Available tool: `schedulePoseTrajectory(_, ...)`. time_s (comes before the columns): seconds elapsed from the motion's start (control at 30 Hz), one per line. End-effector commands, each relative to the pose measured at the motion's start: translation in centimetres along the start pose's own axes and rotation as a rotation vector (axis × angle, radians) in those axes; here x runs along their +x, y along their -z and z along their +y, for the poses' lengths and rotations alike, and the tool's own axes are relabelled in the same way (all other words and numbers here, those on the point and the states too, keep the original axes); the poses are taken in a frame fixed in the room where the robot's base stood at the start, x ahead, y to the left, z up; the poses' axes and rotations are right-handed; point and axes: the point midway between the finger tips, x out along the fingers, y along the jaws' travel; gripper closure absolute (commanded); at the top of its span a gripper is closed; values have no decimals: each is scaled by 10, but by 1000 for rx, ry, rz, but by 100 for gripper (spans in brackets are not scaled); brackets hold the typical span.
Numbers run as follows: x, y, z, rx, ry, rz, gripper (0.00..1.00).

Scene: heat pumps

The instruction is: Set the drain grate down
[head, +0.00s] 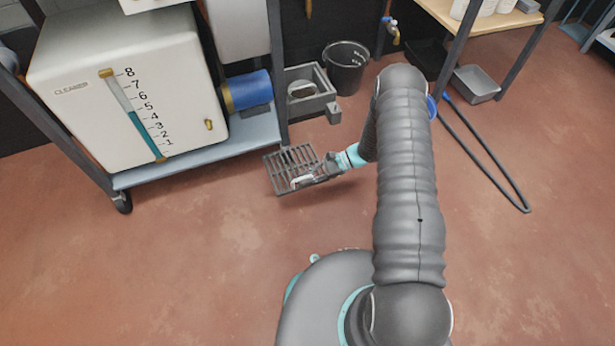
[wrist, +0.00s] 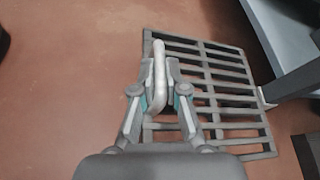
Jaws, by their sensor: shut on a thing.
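The drain grate (head: 289,158) is a dark grey slatted square in the head view, in front of the wheeled rack. My gripper (head: 303,181) is shut on its pale handle at the grate's near side. In the wrist view the grate (wrist: 225,85) extends ahead and to the right of my gripper (wrist: 159,90), whose fingers close on the light handle bar. The grate looks held above the floor; its exact height is hard to tell. A grey square drain box (head: 318,103) with a round opening sits on the floor behind the grate.
The wheeled rack (head: 240,133) with a white tank (head: 125,85) stands at the left. A black bucket (head: 345,66) is behind the drain box. The front left floor is clear.

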Motion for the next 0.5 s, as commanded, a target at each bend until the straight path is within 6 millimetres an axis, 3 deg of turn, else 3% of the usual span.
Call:
schedulePoseTrajectory(0.07, 0, 0, 0, -1, 1, -1, 100)
schedulePoseTrajectory(0.1, 0, 0, 0, 0, 0, 0, 83)
schedulePoseTrajectory(0.2, 0, 0, 0, 0, 0, 0, 63)
schedulePoseTrajectory(0.5, 0, 0, 0, 0, 0, 0, 63)
